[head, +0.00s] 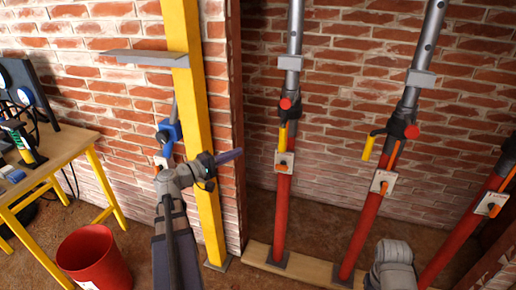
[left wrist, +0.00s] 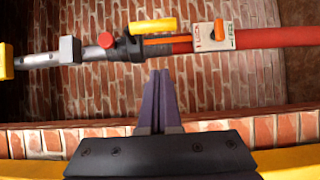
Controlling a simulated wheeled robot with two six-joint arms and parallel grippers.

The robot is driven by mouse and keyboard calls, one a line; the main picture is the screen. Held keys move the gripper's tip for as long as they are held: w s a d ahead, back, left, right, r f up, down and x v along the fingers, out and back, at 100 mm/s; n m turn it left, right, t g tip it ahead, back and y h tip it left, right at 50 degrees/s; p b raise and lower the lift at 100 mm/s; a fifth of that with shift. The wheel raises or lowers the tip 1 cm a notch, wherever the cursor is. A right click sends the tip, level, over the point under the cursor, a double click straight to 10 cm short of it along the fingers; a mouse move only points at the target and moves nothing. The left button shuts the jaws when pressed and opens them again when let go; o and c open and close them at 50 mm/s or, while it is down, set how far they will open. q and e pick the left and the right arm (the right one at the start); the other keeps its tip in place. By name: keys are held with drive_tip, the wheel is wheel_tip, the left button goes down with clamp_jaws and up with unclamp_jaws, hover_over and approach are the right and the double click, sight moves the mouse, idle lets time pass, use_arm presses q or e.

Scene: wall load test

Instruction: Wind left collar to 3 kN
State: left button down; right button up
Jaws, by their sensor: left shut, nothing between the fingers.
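The left prop (head: 283,205) stands upright with a red lower tube and a grey upper tube. Its black collar (head: 289,108) has a red knob (head: 286,103) and a yellow handle (head: 283,138) hanging down. A pale gauge plate (head: 284,162) with an orange pointer sits below; its reading is too small to tell. My left gripper (head: 238,154) is shut and empty, left of this prop, pointing towards it at about plate height. In the left wrist view the shut fingers (left wrist: 158,78) are apart from a prop lying across the picture, with its collar (left wrist: 128,47), yellow handle (left wrist: 152,25) and plate (left wrist: 213,36). My right gripper is out of view.
A yellow post (head: 208,215) with a blue clamp (head: 170,132) stands beside my left arm. A middle prop (head: 362,232) and a right prop (head: 455,232) stand further right. A red bucket (head: 94,258) and a workbench (head: 55,155) are at the left.

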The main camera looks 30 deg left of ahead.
use_arm(q)
approach(281, 144)
drive_tip(key=w+a, duration=0.4)
drive_tip(key=w, duration=0.1)
drive_tip(key=shift+w+d, duration=0.35)
drive_tip(key=shift+d, duration=0.35)
drive_tip(key=shift+w+d, duration=0.35)
drive_tip(key=shift+d, duration=0.35)
drive_tip(key=shift+w+d, duration=0.35)
drive_tip(key=shift+d, duration=0.3)
drive_tip(key=shift+w+d, duration=0.1)
drive_tip(key=shift+d, duration=1.15)
drive_tip(key=shift+a, duration=0.1)
